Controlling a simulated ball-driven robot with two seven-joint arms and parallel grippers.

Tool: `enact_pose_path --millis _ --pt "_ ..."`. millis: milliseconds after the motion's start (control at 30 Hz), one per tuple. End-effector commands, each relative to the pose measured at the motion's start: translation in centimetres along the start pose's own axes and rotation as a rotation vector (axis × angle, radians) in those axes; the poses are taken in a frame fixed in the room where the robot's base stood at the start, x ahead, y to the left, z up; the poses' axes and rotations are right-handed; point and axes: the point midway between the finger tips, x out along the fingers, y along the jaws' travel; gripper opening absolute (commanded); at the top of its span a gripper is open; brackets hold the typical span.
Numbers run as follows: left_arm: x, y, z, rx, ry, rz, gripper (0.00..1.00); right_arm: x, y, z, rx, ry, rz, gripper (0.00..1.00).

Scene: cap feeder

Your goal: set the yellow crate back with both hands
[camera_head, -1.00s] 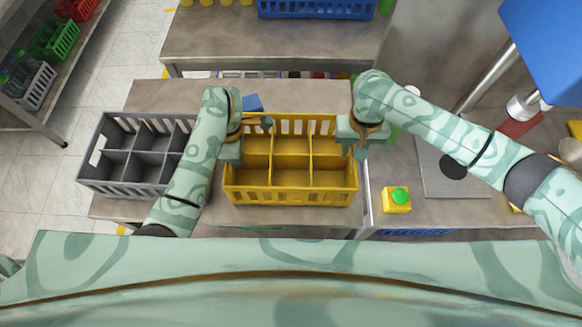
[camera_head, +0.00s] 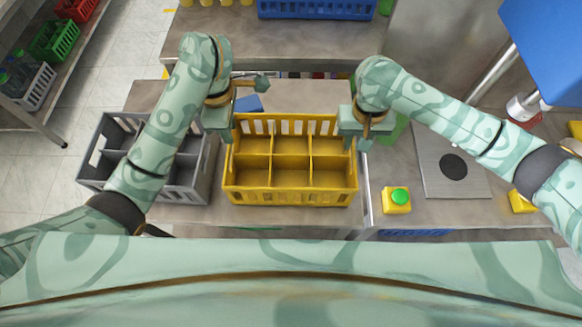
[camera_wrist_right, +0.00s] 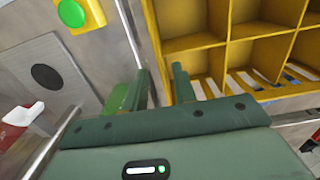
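The yellow crate (camera_head: 290,197), divided into several compartments, stands upright on the grey bench near its front edge. It also shows in the right wrist view (camera_wrist_right: 194,42). My left gripper (camera_head: 218,122) is at the crate's back left corner, raised and apart from it as far as I can see; its fingertips are hidden. My right gripper (camera_head: 356,138) is at the crate's right end wall. In the right wrist view its two fingers (camera_wrist_right: 162,88) are apart, one on each side of the wall, with a gap showing.
A grey divided crate (camera_head: 97,185) stands left of the yellow one, partly behind my left arm. A blue object (camera_head: 249,103) lies behind. To the right are a yellow box with a green button (camera_head: 397,207) and a plate with a black disc (camera_head: 436,178).

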Motion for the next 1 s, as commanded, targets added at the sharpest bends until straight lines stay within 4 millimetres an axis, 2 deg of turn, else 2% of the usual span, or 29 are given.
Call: enact_pose_path --millis 33,200,400,1000 --pt "0.0 0.0 0.0 0.000 0.000 0.000 0.25 -1.4 0.0 -0.2 -0.002 0.006 -0.001 0.27" --pt "0.0 0.0 0.0 0.000 0.000 0.000 0.25 -5.3 0.0 -0.2 -0.001 0.005 0.000 0.27" --pt "0.0 0.0 0.0 0.000 0.000 0.000 0.25 -8.0 0.0 -0.1 0.000 0.003 0.000 0.27" --pt "0.0 0.0 0.0 0.000 0.000 0.000 0.25 -8.5 0.0 0.0 0.001 0.000 0.000 0.27"
